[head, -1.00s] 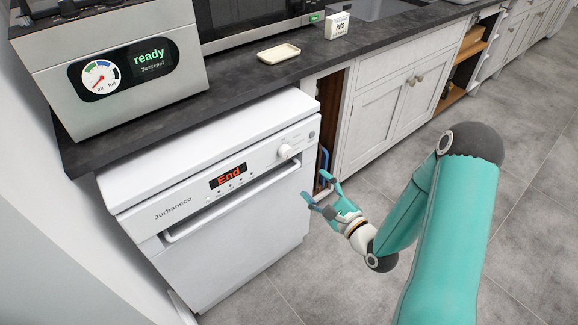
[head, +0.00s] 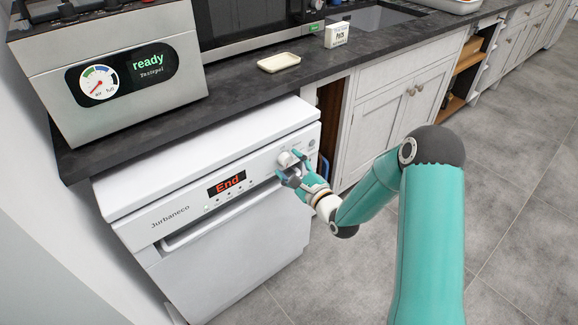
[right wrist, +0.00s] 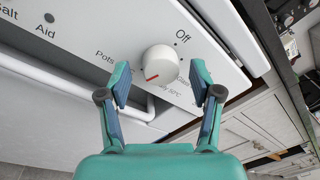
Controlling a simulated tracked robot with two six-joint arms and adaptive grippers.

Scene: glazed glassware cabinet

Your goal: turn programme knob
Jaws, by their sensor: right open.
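The programme knob (head: 287,158) is a white round dial at the right end of the white dishwasher's front panel (head: 165,215). In the right wrist view the knob (right wrist: 160,64) shows a red mark pointing to the lower left, with "Off" printed above right and "Pots" to its left. My right gripper (head: 290,170) is open at the knob in the head view. In the right wrist view its two fingers (right wrist: 158,82) stand apart on either side, just short of the knob's face; I cannot tell whether either touches. My left gripper is not in view.
The dishwasher display (head: 227,184) reads "End". A door handle bar (head: 225,212) runs below the panel. The dark worktop (head: 230,85) above carries a soap dish (head: 279,63) and a small white box (head: 337,33). Open grey floor lies to the right.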

